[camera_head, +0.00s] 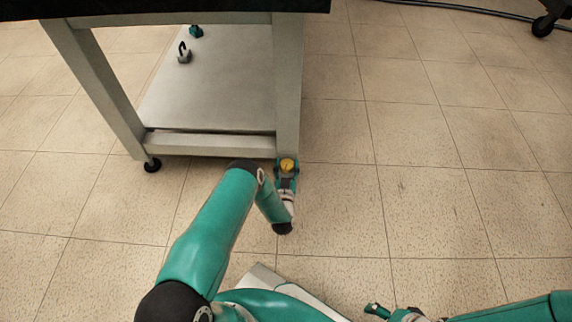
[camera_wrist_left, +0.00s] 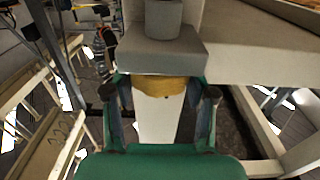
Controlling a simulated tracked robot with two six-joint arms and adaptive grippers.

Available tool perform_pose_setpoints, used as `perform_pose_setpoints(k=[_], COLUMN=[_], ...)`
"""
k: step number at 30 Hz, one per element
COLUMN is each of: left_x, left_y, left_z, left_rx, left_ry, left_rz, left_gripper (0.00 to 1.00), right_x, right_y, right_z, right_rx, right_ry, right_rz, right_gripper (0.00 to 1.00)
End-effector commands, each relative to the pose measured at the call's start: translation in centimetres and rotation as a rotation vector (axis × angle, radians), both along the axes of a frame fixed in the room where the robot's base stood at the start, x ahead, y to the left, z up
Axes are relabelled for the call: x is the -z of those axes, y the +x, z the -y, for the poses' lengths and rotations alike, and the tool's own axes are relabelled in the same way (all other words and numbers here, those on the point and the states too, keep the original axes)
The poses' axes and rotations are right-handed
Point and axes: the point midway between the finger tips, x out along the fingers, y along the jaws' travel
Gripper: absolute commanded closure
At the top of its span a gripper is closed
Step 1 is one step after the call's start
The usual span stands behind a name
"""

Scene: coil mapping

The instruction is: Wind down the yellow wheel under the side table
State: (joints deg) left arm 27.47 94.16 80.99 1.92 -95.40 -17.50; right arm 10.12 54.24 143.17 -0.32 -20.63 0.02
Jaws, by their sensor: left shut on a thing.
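The side table has a black top and pale grey legs, with a front right leg (camera_head: 287,90) above the yellow wheel (camera_head: 287,165). The wheel also shows in the left wrist view (camera_wrist_left: 163,86), beneath a grey block on the leg. My left gripper (camera_head: 286,175) is at the wheel, with one finger on each side in the left wrist view (camera_wrist_left: 162,98). It is shut on the wheel, whose lower part is hard to make out. My right gripper (camera_head: 385,312) is partly visible at the bottom edge; its opening is unclear.
A grey lower shelf (camera_head: 215,95) holds a small grey handled object (camera_head: 184,55) and a teal one (camera_head: 196,31). A black caster (camera_head: 152,164) is under the left leg. Another caster (camera_head: 543,25) is at the top right. Tiled floor to the right is clear.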

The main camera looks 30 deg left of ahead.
Motion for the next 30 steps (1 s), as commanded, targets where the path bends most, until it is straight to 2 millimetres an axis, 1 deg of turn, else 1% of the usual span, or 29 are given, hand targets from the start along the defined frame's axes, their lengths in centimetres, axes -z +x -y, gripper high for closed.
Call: perform_pose_setpoints(k=[1, 6, 12, 26, 27, 29, 30], left_x=[0.22, 0.25, 0.26, 0.28, 0.28, 0.28, 0.27], left_y=[-0.5, -0.47, -0.42, -0.38, -0.38, -0.37, -0.34], left_z=[-0.5, -0.52, -0.46, -0.45, -0.45, -0.46, -0.43], left_rx=[0.018, 0.118, 0.191, 0.214, 0.214, 0.214, 0.214], left_ry=[-0.001, -0.002, -0.002, -0.003, -0.003, -0.003, -0.003], left_rz=[-0.006, -0.005, -0.005, -0.006, -0.006, -0.006, -0.006], left_gripper=[0.79, 0.79, 0.79, 0.79, 0.42, 0.32, 0.26], right_x=[-0.09, 0.01, 0.12, 0.13, 0.13, 0.13, 0.14], right_y=[0.0, 0.0, 0.0, 0.0, 0.0, 0.0, 0.0], right_z=[0.0, 0.0, 0.0, 0.01, 0.01, 0.01, 0.0], right_rx=[0.0, 0.0, 0.0, 0.0, 0.0, 0.0, 0.0], right_ry=[0.0, 0.0, 0.0, 0.0, 0.0, 0.0, 0.0], right_rz=[0.0, 0.0, 0.0, 0.0, 0.0, 0.0, 0.0], right_gripper=[0.18, 0.18, 0.18, 0.18, 0.18, 0.18, 0.18])
